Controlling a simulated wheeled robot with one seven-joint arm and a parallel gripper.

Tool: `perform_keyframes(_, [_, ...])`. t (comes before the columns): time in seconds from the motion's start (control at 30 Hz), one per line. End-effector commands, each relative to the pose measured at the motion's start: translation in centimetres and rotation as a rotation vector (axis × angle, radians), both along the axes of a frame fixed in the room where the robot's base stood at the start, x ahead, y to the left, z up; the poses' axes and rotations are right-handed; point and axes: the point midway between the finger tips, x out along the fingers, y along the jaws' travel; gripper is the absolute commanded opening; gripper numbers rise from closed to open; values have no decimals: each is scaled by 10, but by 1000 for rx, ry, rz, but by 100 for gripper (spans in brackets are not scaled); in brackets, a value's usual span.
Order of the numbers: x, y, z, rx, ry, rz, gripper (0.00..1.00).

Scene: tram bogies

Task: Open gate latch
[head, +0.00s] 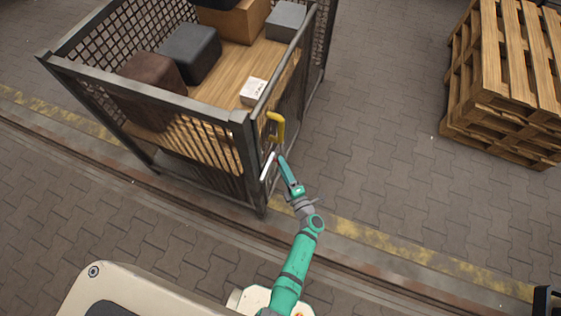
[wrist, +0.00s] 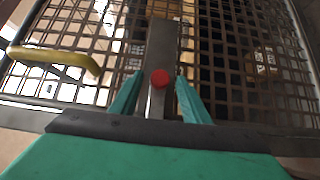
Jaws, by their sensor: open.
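The mesh gate (wrist: 235,60) is on the right side of a dark metal cage cart (head: 150,95). In the wrist view a grey metal latch bar (wrist: 162,45) with a round red knob (wrist: 160,79) stands in front of the mesh. My gripper (wrist: 160,76) is open, one green finger on each side of the red knob, with gaps showing. In the head view my gripper (head: 281,157) is beside the gate, just below a yellow handle (head: 277,127). That handle also shows at the left of the wrist view (wrist: 55,58). The red knob is not visible in the head view.
The cart holds a brown case (head: 152,75), a dark case (head: 189,55), a grey box (head: 286,20) and a small white box (head: 254,91). Stacked wooden pallets (head: 510,75) stand at the right. Paving between cart and pallets is clear. A rail track (head: 370,277) crosses in front.

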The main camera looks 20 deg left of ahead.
Motion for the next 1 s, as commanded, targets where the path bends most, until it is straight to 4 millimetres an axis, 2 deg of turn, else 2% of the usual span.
perform_keyframes(0.2, [16,15,0,0,-1,1,42])
perform_keyframes(0.57, [19,18,0,0,0,0,42])
perform_keyframes(0.73, [19,18,0,0,0,0,4])
perform_keyframes(0.77, [19,18,0,0,0,0,0])
perform_keyframes(1.0, [24,12,0,-1,-1,-9,0])
